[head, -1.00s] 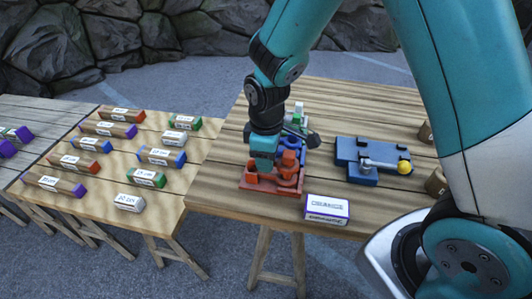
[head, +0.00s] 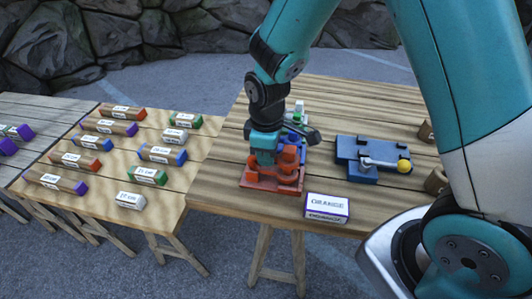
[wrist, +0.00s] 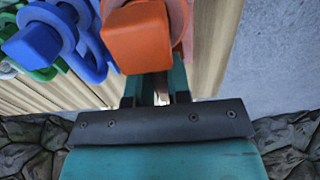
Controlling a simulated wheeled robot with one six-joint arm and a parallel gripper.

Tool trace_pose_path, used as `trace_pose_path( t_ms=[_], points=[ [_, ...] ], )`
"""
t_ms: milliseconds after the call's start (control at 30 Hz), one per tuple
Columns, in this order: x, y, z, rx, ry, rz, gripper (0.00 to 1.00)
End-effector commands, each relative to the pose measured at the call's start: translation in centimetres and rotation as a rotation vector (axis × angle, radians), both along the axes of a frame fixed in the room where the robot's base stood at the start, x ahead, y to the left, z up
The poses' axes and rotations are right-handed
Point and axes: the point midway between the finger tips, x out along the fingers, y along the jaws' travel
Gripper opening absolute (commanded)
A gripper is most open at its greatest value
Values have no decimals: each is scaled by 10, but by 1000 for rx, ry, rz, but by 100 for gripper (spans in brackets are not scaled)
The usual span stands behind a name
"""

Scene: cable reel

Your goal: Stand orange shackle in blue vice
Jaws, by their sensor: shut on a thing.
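The orange shackle (head: 289,158) is at the orange tray (head: 268,184) on the near table. It fills the top of the wrist view as a blocky orange part (wrist: 137,38). My gripper (head: 265,158) is shut on the orange shackle, at its left side in the head view. In the wrist view the fingers (wrist: 156,88) run under the orange part, so their tips are hidden. I cannot tell whether the shackle touches the tray. The blue vice (head: 353,152) lies to the right, with a grey handle ending in a yellow knob (head: 404,167).
Blue (wrist: 52,40) and green shackles stand behind the orange one. A side table at left holds several labelled blocks. Bare wood lies between tray and vice.

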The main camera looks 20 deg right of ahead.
Motion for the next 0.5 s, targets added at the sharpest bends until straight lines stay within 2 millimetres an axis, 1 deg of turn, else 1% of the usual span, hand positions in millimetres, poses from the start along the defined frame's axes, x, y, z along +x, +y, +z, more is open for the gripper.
trace_pose_path(
  t_ms=[33, 500],
  points=[
    [1, 0, 9, 0, -3, 0, 0],
    [1, 0, 40, 0, -3, 0, 0]
  ],
)
